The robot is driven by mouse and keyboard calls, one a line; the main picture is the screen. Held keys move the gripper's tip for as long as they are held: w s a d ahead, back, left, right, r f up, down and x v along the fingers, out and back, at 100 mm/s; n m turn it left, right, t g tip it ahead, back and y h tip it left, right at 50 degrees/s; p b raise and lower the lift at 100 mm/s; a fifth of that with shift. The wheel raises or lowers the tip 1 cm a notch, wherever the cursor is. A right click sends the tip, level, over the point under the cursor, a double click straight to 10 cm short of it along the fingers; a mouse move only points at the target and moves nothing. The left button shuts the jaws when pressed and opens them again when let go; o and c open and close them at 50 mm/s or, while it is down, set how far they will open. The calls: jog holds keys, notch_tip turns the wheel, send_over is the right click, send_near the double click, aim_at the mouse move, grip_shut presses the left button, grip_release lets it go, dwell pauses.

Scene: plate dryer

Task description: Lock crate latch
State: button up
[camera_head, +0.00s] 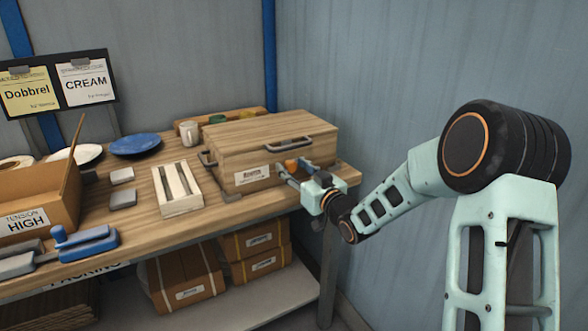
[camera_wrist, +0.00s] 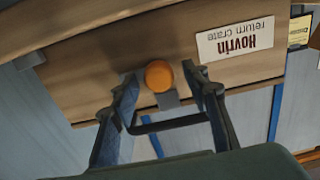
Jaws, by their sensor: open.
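The wooden crate (camera_head: 255,133) stands shut at the right end of the bench, with a dark handle on its lid and a white label on its front. Its latch has an orange knob (camera_head: 291,165) on the front face; the knob also shows in the wrist view (camera_wrist: 159,76), with a grey tab (camera_wrist: 168,99) beside it. My gripper (camera_head: 293,169) is at the crate front. In the wrist view, my gripper (camera_wrist: 160,74) is open, with one finger on each side of the knob and visible gaps between. Whether the fingertips touch the crate face I cannot tell.
A slatted wooden rack (camera_head: 178,189) and an open cardboard box (camera_head: 40,200) stand left of the crate. A blue plate (camera_head: 136,145) and a cup (camera_head: 190,132) are behind. Cardboard boxes (camera_head: 185,275) fill the lower shelf. The wall is close on the right.

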jog(key=shift+c, duration=0.6)
jog(key=c, duration=1)
jog(key=shift+f+n+b, duration=0.15)
jog(key=shift+n+b, duration=0.15)
jog(key=shift+b, duration=0.35)
jog(key=n+b, duration=0.1)
jog(key=b, duration=0.1)
jog(key=n+b, duration=0.1)
jog(key=b, duration=0.1)
jog(key=shift+a+f+n, duration=0.1)
jog(key=shift+f+n, duration=0.1)
jog(key=shift+n, duration=0.1)
jog(key=n+b, duration=0.5)
jog(key=b, duration=0.2)
jog(key=shift+s+n+b, duration=0.1)
jog(key=shift+n+b, duration=0.2)
jog(key=shift+b, duration=0.1)
jog(key=n+b, duration=0.2)
jog(key=n, duration=0.1)
jog(key=shift+r+n, duration=0.15)
jog(key=shift+n, duration=0.15)
jog(key=n, duration=0.5)
jog(key=shift+n, duration=0.4)
